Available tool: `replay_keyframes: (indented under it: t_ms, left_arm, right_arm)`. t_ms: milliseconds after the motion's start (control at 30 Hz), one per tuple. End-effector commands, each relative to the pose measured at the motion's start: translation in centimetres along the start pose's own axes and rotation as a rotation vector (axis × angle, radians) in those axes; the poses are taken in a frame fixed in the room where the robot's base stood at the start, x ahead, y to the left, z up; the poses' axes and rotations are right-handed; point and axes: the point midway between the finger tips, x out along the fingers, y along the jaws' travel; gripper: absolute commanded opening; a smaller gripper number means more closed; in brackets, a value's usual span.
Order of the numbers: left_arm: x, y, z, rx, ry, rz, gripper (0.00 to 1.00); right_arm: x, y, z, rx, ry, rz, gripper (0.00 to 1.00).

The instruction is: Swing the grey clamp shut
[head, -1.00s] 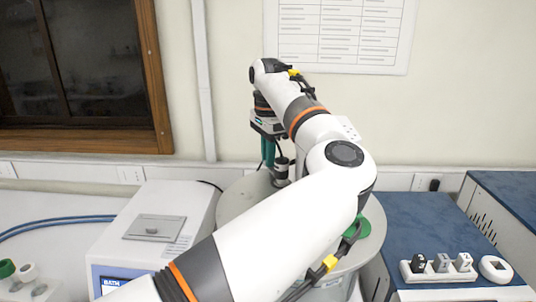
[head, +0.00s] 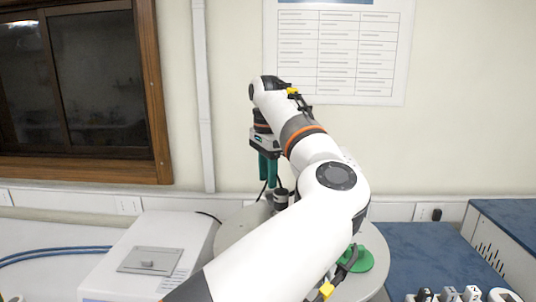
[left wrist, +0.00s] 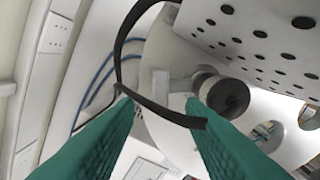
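My left gripper (head: 264,180) hangs with its green fingers down above the back part of a round pale vessel top (head: 232,240). In the left wrist view the two fingertips (left wrist: 158,99) stand apart, so it is open. A small light-grey block (left wrist: 160,88) shows in the gap between the tips, joined sideways to a grey cylinder (left wrist: 215,88). This may be the grey clamp; I cannot tell whether the fingers touch it. A dark post (head: 281,199) stands just right of the fingers. My left arm hides much of the vessel. My right gripper is out of view.
A white bath unit (head: 190,238) stands left of the vessel, with blue hoses (head: 60,252) beyond it. A green knob (head: 361,260) is on the vessel's right. A blue-topped bench (head: 425,260) holds small devices (head: 448,294). A dark curved strip (left wrist: 133,30) crosses the left wrist view.

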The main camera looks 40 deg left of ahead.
Motion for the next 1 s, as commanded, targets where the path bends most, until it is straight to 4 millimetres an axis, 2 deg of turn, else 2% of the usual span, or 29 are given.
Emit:
replay_keyframes:
  t_ms: [33, 167, 233, 400, 567, 1000]
  left_arm:
    - [-0.9, 0.1, 0.0, 0.003, -0.003, 0.003, 0.36]
    - [-3.9, 0.1, 0.0, 0.002, -0.004, 0.004, 0.36]
    - [-5.5, 0.0, 0.0, 0.003, -0.004, 0.002, 0.36]
    - [-8.2, 0.0, 0.0, 0.001, -0.003, 0.001, 0.36]
    - [-9.0, 0.0, 0.0, 0.0, -0.001, 0.002, 0.36]
    - [-9.0, 0.0, 0.0, 0.0, 0.0, 0.001, 0.36]
  right_arm:
    - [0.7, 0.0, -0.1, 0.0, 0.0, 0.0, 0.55]
    - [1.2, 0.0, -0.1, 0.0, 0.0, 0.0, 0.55]
    - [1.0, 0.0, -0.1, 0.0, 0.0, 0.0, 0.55]
    - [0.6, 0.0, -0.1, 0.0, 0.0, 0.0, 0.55]
    - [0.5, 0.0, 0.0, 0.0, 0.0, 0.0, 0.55]
    - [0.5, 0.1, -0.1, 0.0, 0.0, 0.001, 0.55]
